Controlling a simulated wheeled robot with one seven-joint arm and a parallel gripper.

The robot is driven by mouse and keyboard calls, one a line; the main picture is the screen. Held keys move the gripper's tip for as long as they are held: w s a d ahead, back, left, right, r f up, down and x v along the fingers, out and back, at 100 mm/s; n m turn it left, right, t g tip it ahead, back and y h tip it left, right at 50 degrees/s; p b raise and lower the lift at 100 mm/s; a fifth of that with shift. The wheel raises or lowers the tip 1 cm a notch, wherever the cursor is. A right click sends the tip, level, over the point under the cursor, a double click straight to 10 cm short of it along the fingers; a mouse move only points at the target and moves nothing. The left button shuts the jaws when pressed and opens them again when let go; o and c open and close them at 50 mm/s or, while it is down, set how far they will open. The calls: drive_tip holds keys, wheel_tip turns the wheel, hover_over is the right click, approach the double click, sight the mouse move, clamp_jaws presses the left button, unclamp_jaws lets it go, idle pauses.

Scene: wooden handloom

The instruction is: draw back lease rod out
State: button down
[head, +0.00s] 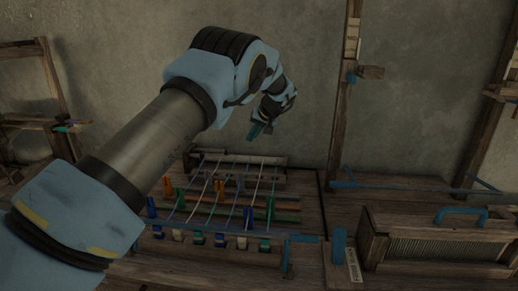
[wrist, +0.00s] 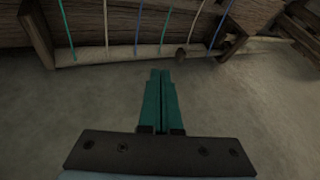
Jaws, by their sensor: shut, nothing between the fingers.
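My gripper (head: 257,131) is in the air above the back end of the small loom, apart from it. Its teal fingers are together and empty, as the wrist view (wrist: 160,78) also shows. Coloured warp threads run from a pale back roller (head: 240,158) towards the front. Thin rods (head: 245,204) lie crosswise under or among the threads, between orange, blue and green pegs. I cannot tell which one is the back lease rod. In the wrist view, threads reach the pale roller (wrist: 120,53), which lies beyond my fingertips without contact.
A wooden reed frame (head: 440,243) with a blue handle (head: 461,212) stands to the right. A tall wooden post (head: 342,95) rises behind the bench. A plain wall (head: 130,60) is behind. The air around my gripper looks clear.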

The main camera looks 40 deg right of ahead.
drive_tip(key=p+x, duration=0.3)
drive_tip(key=x, duration=0.6)
drive_tip(key=shift+d+f+p, duration=0.15)
drive_tip(key=shift+f+p, duration=0.05)
drive_tip(key=shift+p, duration=0.15)
drive_tip(key=shift+w+a+p, duration=1)
drive_tip(key=shift+w+a, duration=0.15)
drive_tip(key=shift+a, duration=0.05)
drive_tip(key=shift+w+a+f, duration=0.1)
drive_tip(key=shift+w+a, duration=0.05)
drive_tip(key=shift+w+a+f, duration=0.1)
drive_tip(key=shift+w+a, duration=0.05)
drive_tip(key=shift+w+a, duration=0.25)
drive_tip(key=w+a+b, duration=0.3)
drive_tip(key=w+a, duration=0.2)
drive_tip(key=a, duration=0.1)
drive_tip(key=shift+w+b, duration=0.35)
drive_tip(key=shift+b, duration=0.05)
drive_tip(key=shift+w+a, duration=0.15)
drive_tip(key=shift+a, duration=0.1)
